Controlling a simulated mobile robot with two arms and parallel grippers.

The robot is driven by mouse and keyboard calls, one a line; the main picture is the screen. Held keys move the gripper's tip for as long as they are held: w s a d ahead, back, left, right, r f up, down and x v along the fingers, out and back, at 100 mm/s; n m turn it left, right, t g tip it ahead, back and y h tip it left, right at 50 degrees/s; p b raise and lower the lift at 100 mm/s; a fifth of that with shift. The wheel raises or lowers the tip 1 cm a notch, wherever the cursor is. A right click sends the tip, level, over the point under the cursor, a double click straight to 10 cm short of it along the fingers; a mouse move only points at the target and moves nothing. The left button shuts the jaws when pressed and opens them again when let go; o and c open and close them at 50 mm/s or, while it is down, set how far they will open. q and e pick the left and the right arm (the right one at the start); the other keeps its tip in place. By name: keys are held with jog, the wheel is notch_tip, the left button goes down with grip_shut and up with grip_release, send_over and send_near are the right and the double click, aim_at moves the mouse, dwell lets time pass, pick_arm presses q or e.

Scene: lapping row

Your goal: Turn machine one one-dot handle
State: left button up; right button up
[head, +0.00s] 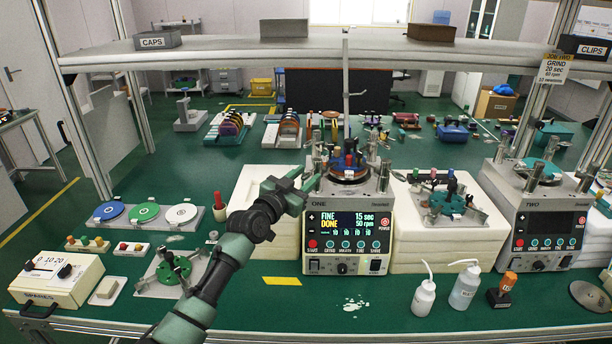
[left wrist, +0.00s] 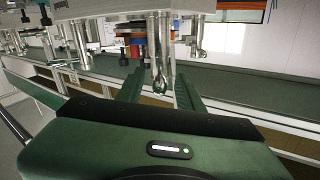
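Machine one (head: 347,232) stands at the middle of the bench, its screen reading FINE, DONE, 15 sec, 50 rpm. Several metal posts or handles stand around its round top plate (head: 349,175); I cannot make out dots on them. My left gripper (head: 303,183) is at the machine's upper left corner, by its left metal handle. In the left wrist view its two green fingers (left wrist: 160,90) are apart, with a shiny metal handle (left wrist: 160,58) in line with the gap between them. I cannot tell whether they touch it. My right gripper is not in view.
Machine two (head: 545,225) stands at the right. White blocks (head: 262,225) flank machine one. Wash bottles (head: 424,297) stand front right. A green-topped fixture (head: 172,270) and a dial box (head: 55,278) are at left. A shelf (head: 250,52) crosses above.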

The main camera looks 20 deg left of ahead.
pick_arm(q)
jog(key=shift+w, duration=0.2)
grip_shut()
dwell(1.4)
